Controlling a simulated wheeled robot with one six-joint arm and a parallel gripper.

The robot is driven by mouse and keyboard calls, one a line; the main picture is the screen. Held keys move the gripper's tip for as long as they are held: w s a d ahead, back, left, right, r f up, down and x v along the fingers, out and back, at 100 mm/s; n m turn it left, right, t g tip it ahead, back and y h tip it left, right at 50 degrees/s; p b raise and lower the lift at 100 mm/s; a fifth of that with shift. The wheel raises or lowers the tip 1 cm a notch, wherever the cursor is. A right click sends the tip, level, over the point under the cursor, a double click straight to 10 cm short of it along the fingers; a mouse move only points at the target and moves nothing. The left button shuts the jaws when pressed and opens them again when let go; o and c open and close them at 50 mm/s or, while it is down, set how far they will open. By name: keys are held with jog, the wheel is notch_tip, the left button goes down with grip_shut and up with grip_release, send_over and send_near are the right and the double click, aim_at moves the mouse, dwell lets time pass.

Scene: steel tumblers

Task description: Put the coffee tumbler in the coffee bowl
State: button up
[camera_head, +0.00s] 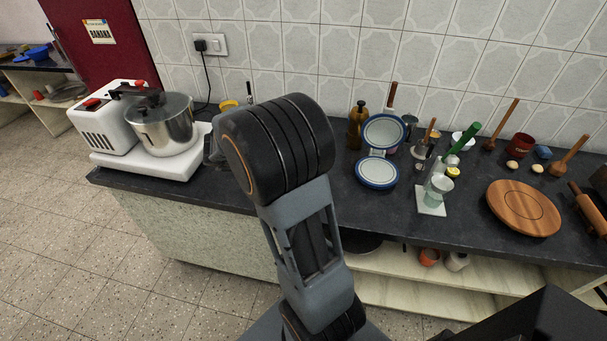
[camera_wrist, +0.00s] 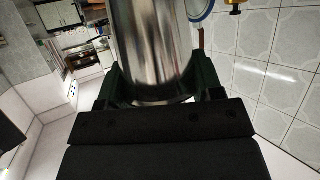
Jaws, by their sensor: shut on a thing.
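In the wrist view a shiny steel tumbler (camera_wrist: 150,40) stands between the dark fingers of my gripper (camera_wrist: 158,78). The fingers are shut on it, one on each side. Its upper end runs out of the frame. I cannot read any label on it, so I cannot tell whether it is the coffee one. In the head view my arm covers the middle of the counter, and neither the gripper nor the tumbler shows clearly. I cannot make out a coffee bowl in either view.
A white mixer (camera_head: 118,128) with a steel pot (camera_head: 165,125) stands on the counter's left. Blue-rimmed plates (camera_head: 377,173), a green-handled tool in a glass (camera_head: 438,187) and a round wooden board (camera_head: 523,208) are on the right. The dark counter (camera_head: 425,228) has bare room near its front edge.

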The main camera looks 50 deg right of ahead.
jog(key=shift+d+f, duration=0.1)
jog(key=shift+m+g, duration=0.3)
jog(key=shift+w+d+f, duration=0.8)
jog(key=shift+d+f, duration=1.3)
jog(key=shift+w+d+f, duration=0.85)
jog(key=shift+d+f, duration=1.2)
jog(key=shift+f, duration=0.1)
jog(key=shift+w+d+f, duration=0.8)
jog(key=shift+d+f, duration=1.3)
jog(key=shift+f, duration=0.2)
jog(key=o, duration=1.1)
